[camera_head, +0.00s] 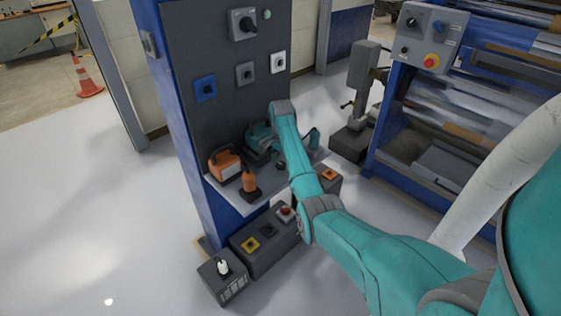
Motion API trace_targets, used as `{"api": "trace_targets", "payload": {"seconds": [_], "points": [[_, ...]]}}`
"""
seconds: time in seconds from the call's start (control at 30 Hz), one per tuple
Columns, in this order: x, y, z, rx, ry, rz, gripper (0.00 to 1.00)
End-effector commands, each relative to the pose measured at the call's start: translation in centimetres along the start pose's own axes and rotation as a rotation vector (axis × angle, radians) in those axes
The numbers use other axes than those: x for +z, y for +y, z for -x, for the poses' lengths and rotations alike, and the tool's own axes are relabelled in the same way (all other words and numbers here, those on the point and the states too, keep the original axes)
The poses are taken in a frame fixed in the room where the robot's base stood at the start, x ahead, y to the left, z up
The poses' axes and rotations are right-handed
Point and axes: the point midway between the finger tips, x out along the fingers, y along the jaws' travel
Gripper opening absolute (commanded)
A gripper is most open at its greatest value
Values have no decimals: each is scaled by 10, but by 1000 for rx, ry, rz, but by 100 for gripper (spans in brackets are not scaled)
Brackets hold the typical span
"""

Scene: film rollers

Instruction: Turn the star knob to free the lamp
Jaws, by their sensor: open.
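My gripper (257,155) is low over the grey shelf of the blue cabinet, at the end of my teal arm. It is small and partly hidden by my wrist, and I see nothing clearly between its fingers. An orange lamp-like unit with a dark handle (225,164) stands on the shelf to its left. A smaller orange piece on a black base (250,184) stands at the shelf's front edge. I cannot tell which is the lamp. A small dark round part (280,165) lies right of the gripper; I cannot make out whether it is the star knob.
The cabinet's upright dark panel (222,86) carries several knobs and switches behind the shelf. Grey control boxes (262,240) stand below. A grey vise-like machine (360,95) and a blue roller machine (440,120) stand right. The floor at left is clear, with an orange cone (87,78) far back.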

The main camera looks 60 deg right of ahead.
Motion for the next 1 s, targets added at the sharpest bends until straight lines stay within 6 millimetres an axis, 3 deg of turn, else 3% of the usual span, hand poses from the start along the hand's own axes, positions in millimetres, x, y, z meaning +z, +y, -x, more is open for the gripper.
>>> {"api": "trace_targets", "payload": {"seconds": [0.27,0.5,1.0], "points": [[0,0,-1,0,0,0,69],[0,0,-1,0,0,0,12],[0,0,-1,0,0,126,12]]}}
